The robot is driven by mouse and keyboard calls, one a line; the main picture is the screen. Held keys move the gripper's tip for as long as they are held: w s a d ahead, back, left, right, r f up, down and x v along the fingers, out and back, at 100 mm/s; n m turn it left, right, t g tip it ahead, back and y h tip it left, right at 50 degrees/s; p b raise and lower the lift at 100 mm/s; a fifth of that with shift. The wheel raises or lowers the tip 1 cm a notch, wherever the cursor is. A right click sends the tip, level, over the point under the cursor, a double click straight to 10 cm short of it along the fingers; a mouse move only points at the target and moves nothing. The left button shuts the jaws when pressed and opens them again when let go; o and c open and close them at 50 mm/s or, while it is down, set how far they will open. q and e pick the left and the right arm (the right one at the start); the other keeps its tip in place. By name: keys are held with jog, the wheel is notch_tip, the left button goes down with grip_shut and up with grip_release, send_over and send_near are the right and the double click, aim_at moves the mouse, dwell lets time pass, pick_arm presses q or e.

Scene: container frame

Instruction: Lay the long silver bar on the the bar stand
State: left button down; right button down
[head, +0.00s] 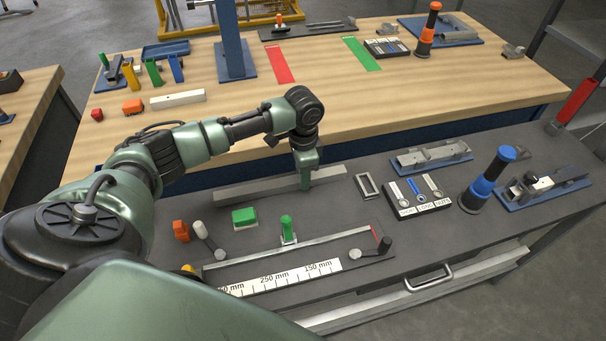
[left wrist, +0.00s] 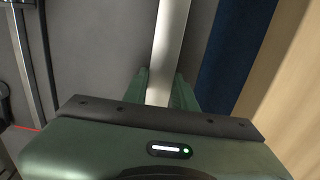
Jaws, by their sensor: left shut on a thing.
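The long silver bar (head: 255,188) runs along the back edge of the dark grey bench top in the head view. My left gripper (head: 306,178) points down and is shut on the bar, right of its middle. The bar (left wrist: 167,45) also shows in the left wrist view, passing between the green fingers (left wrist: 163,90). I cannot tell whether the bar rests on the bench or hangs just above it. No bar stand can be told apart for sure. My right gripper is out of view.
The grey bench holds a green block (head: 244,217), a ruler fixture (head: 290,276), a tool holder (head: 419,200), a blue-and-black upright tool (head: 488,180) and vise-like fixtures (head: 431,157). Behind it, a wooden table (head: 330,100) carries a blue post (head: 231,45) and coloured parts.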

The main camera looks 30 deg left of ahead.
pick_arm(q)
jog(key=c, duration=1.1)
grip_release()
jog(key=shift+f, duration=0.1)
notch_tip(320, 180, up, 12)
jog(key=shift+r+b, duration=0.15)
jog(key=shift+b, duration=0.85)
